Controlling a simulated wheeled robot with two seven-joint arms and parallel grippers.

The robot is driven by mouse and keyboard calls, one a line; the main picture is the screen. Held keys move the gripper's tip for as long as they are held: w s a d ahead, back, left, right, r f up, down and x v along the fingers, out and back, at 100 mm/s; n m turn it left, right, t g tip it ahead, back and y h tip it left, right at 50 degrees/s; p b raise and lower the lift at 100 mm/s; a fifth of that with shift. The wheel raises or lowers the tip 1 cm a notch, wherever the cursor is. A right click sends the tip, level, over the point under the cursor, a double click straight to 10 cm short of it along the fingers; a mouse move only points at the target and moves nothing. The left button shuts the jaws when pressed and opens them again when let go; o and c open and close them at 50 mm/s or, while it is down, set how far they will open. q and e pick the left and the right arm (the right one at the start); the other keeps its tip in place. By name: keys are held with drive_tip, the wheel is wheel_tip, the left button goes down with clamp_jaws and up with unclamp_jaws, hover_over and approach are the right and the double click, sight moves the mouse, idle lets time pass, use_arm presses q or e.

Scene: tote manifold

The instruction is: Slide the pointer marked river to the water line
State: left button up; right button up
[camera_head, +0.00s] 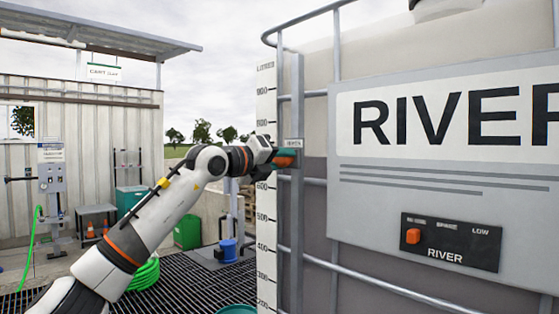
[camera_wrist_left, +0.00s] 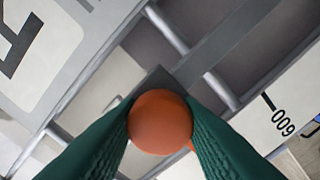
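The pointer is an orange round knob (camera_wrist_left: 160,122) on a grey upright rail (camera_head: 297,80) beside the white litre scale (camera_head: 265,110). A small tag (camera_head: 293,142), too small to read surely, shows just above it. My left gripper (camera_head: 286,158) is at the rail, a little above the 600 mark. In the left wrist view its two green fingers (camera_wrist_left: 160,135) press against both sides of the knob. The pointer's plate is mostly hidden behind the knob and fingers. My right gripper is out of view.
A grey RIVER sign panel (camera_head: 400,175) with a black control box (camera_head: 450,243) fronts the tank on the right. Horizontal cage bars (camera_head: 314,181) run behind the rail.

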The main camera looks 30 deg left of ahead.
use_arm(q)
drive_tip(key=o, duration=0.4)
drive_tip(key=shift+w, duration=0.1)
drive_tip(key=shift+o, duration=0.2)
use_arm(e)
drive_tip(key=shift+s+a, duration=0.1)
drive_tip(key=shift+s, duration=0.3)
use_arm(q)
drive_tip(key=shift+s+a, duration=0.1)
drive_tip(key=shift+s, duration=0.25)
drive_tip(key=b+v, duration=0.5)
drive_tip(key=v, duration=0.6)
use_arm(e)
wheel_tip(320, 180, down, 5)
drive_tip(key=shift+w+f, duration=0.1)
use_arm(q)
drive_tip(key=shift+s, duration=0.15)
